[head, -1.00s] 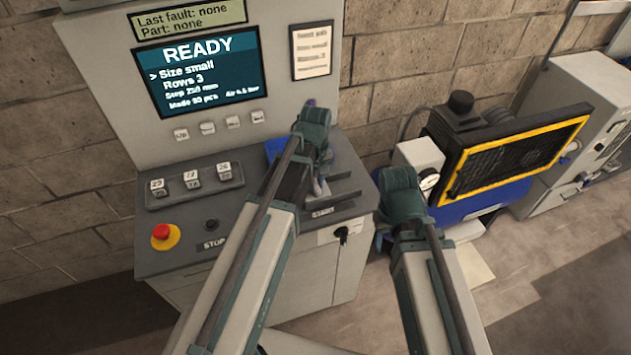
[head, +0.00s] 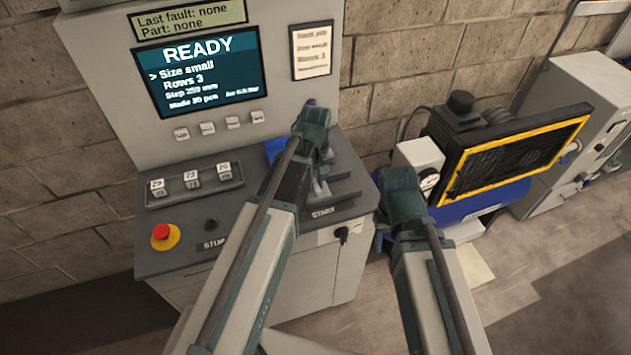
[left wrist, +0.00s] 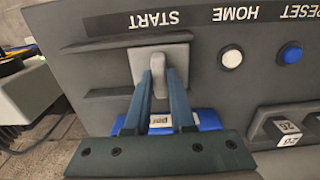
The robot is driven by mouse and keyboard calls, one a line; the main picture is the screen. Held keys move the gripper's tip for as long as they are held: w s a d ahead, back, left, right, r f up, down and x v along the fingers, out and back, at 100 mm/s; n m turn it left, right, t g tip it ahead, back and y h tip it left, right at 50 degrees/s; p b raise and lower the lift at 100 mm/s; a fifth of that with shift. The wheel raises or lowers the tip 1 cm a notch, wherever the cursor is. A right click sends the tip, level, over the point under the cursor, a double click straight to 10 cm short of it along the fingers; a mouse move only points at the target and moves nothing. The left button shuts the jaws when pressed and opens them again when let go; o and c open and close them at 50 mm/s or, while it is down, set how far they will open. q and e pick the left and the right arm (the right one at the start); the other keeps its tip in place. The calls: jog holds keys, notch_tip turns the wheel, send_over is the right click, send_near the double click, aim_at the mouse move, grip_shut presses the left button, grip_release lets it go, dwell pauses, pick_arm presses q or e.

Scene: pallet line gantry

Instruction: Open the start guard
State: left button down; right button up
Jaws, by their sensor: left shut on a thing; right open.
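The start guard (left wrist: 138,65) shows in the left wrist view as a light grey plate with a raised rounded grip, beside the START lettering (left wrist: 153,19), which appears upside down. My left gripper (left wrist: 160,83) is shut on the grip, one finger on each side. In the head view my left gripper (head: 321,188) is over the right part of the console panel, and my own arm hides most of the guard there. My right gripper (head: 380,240) is open, to the right of the console, mostly hidden behind its own wrist.
Dark rails (head: 342,199) flank the guard. A white button (left wrist: 231,58) and a blue button (left wrist: 291,54) sit beside it. A red stop button (head: 162,232) is at the console's left. The screen (head: 198,70) reads READY. A blue compressor (head: 490,200) stands right of the console.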

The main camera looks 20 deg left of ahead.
pick_arm(q)
jog(key=w+d, duration=0.1)
jog(key=d, duration=0.1)
jog(key=w+d, duration=0.1)
jog(key=d, duration=0.1)
jog(key=w+d, duration=0.2)
jog(key=shift+w+d, duration=0.1)
jog(key=c, duration=0.8)
grip_release()
jog(key=shift+o, duration=0.2)
notch_tip(320, 180, up, 14)
jog(key=p, duration=1.4)
